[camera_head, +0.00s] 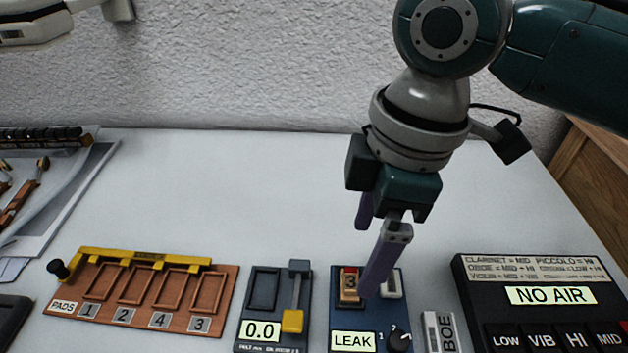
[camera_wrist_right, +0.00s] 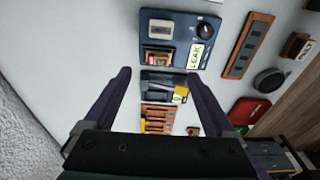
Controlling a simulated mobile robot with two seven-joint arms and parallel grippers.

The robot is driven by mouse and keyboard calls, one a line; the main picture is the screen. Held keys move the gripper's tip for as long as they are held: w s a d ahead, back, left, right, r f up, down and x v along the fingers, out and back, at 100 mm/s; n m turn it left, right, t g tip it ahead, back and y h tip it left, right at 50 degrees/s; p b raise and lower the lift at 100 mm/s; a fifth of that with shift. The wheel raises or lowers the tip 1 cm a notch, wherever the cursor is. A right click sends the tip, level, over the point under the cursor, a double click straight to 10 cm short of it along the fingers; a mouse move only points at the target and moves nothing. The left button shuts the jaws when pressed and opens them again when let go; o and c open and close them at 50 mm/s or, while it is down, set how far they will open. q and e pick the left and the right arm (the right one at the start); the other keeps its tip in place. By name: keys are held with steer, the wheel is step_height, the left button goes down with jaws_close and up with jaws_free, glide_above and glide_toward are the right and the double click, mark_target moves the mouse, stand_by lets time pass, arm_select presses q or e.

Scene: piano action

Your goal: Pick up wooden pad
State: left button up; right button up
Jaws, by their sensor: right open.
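A small wooden pad marked 3 (camera_head: 349,286), with a red top edge, sits in the left slot of the blue LEAK box (camera_head: 368,320). In the right wrist view the pad (camera_wrist_right: 160,57) shows in the blue box (camera_wrist_right: 183,28), beyond the fingertips. My right gripper (camera_head: 368,258) is open and empty, its purple fingers pointing down. In the head view its near finger overlaps the box beside the pad. In the wrist view its fingertips (camera_wrist_right: 159,75) stand apart, either side of the middle. My left gripper is not in view.
The wooden PADS rack (camera_head: 237,293) has several empty-looking slots and a yellow bar. The gauge box reading 0.0 (camera_head: 246,312) stands between rack and blue box.

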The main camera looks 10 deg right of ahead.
mark_target(351, 279)
steer(key=f, duration=0.2)
steer(key=f+b, duration=0.1)
steer(key=f, duration=0.1)
steer(key=f+b, duration=0.1)
steer(key=f, duration=0.1)
steer(key=shift+w+a+f, duration=0.2)
steer(key=shift+w+a, duration=0.05)
steer(key=shift+a, duration=0.15)
steer(key=c, duration=1.4)
steer(key=shift+r, duration=0.2)
